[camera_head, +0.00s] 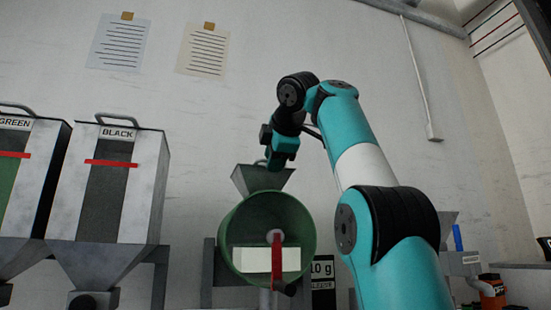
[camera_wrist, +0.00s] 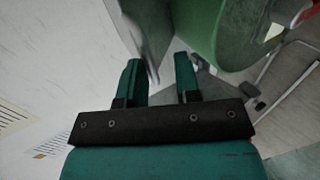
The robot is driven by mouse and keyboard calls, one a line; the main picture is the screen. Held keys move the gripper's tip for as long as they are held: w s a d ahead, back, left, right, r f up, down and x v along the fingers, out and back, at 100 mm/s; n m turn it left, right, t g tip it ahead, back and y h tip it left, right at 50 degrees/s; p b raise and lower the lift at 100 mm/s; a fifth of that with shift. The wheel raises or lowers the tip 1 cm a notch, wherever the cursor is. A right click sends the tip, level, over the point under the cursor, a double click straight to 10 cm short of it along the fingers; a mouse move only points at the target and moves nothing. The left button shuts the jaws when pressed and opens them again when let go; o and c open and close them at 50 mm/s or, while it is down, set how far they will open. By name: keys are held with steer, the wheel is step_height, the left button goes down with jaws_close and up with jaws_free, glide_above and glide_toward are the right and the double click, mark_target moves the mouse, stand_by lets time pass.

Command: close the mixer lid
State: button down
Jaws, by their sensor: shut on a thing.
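The mixer is a green drum (camera_head: 296,222) with a red handle (camera_head: 277,262) on its front. A grey, tapered metal part (camera_head: 262,182) sits on top of the drum, with a small curved handle at its upper edge. My gripper (camera_head: 271,166) is at this upper edge, pointing down. In the wrist view, my gripper (camera_wrist: 157,78) has its two teal fingers on either side of a thin grey piece, which I take as the mixer lid (camera_wrist: 150,48). It is shut on this piece. The exact contact is hard to see. The green drum (camera_wrist: 235,35) is close beside the fingers.
Two grey hoppers, labelled GREEN (camera_head: 55,190) and BLACK (camera_head: 150,190), stand at the left.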

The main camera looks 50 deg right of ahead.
steer(key=c, duration=1.2)
jaws_free()
steer(key=shift+w+d+f, duration=0.1)
steer(key=shift+w+f, duration=0.15)
steer(key=shift+f, duration=0.4)
steer(key=shift+r, duration=0.15)
steer(key=p+v, duration=0.6)
steer(key=v, duration=1.1)
steer(key=shift+s+r, duration=0.15)
steer(key=shift+r, duration=0.1)
